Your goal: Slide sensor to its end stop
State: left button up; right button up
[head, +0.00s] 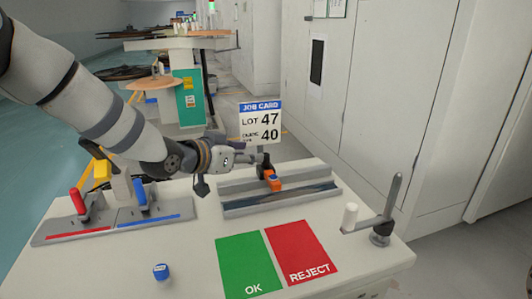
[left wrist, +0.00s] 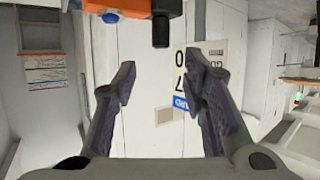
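The sensor (head: 274,183) is an orange block with a blue top and a dark upright part behind it. It sits on a grey rail (head: 235,203) on the white table, near the middle of the rail's length. In the left wrist view the orange sensor (left wrist: 136,5) is cut off by the top edge, with a black cylinder hanging beside it. My left gripper (head: 246,157) is just left of and behind the sensor. In the left wrist view my left gripper (left wrist: 160,76) has its fingers apart with nothing between them. My right gripper is not in view.
A job card sign (head: 260,121) stands behind the rail, close to my left gripper. Green OK (head: 246,262) and red REJECT (head: 301,248) mats lie in front. A grey post (head: 391,203) stands right. A fixture with red and blue handles (head: 113,220) is left. A blue knob (head: 161,271) sits front left.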

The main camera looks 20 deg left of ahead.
aim_at(265, 154)
pick_arm(q)
jog(key=x, duration=0.4)
jog(key=f+b+x, duration=0.1)
jog(key=x, duration=0.3)
jog(key=shift+s+f, duration=0.1)
jog(key=shift+s, duration=0.05)
jog(key=shift+w+d+b, duration=0.1)
jog(key=shift+w+b, duration=0.2)
jog(key=shift+w, duration=0.1)
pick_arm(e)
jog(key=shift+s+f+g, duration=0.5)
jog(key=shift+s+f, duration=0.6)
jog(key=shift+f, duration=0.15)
pick_arm(q)
grip_shut()
